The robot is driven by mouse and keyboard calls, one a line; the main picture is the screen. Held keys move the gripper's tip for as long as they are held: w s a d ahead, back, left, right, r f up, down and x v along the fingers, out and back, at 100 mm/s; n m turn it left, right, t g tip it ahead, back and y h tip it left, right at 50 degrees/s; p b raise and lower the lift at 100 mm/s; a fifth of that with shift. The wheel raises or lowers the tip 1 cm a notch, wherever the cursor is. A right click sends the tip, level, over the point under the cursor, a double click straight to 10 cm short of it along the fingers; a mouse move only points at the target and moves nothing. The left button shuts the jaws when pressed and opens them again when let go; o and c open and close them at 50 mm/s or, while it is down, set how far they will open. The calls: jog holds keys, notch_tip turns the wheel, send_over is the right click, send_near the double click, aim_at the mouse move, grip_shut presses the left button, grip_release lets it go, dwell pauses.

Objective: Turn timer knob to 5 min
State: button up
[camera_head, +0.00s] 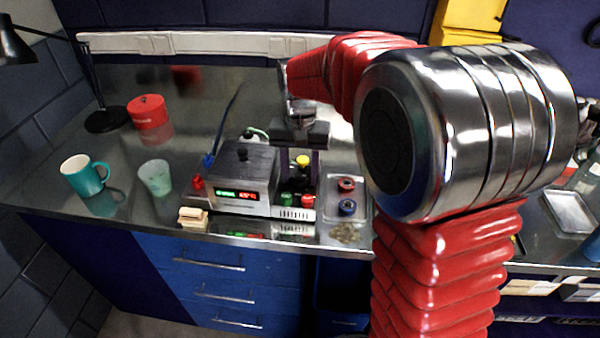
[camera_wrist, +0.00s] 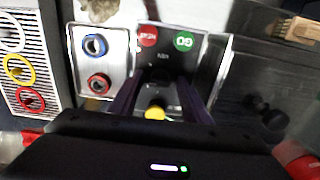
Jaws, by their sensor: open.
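A dark control panel (camera_wrist: 172,48) shows in the wrist view, with a red button (camera_wrist: 148,36) and a green button (camera_wrist: 184,42) along one edge. The dark timer knob (camera_wrist: 157,92) is on this panel, with small lettering beside it. Its pointer setting is too small and dark to read. My gripper (camera_wrist: 159,86) is open, with one purple finger on each side of the knob. I cannot tell whether the fingers touch it. In the head view my gripper (camera_head: 299,176) points down over the panel, hiding the knob. A yellow part (camera_wrist: 155,113) is near my palm.
A box with lit displays (camera_head: 240,183) and a black top knob stands left of my gripper. A tray (camera_wrist: 76,66) with a blue and a red ring is on the other side. A teal mug (camera_head: 83,178), a pale cup (camera_head: 155,178) and a red tin (camera_head: 148,112) stand farther left.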

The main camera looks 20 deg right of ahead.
jog(key=shift+c, duration=0.6)
jog(key=c, duration=0.9)
jog(key=shift+n, duration=0.6)
jog(key=o, duration=1)
jog(key=shift+r, duration=0.15)
notch_tip(320, 180, up, 14)
jog(key=shift+f, duration=0.25)
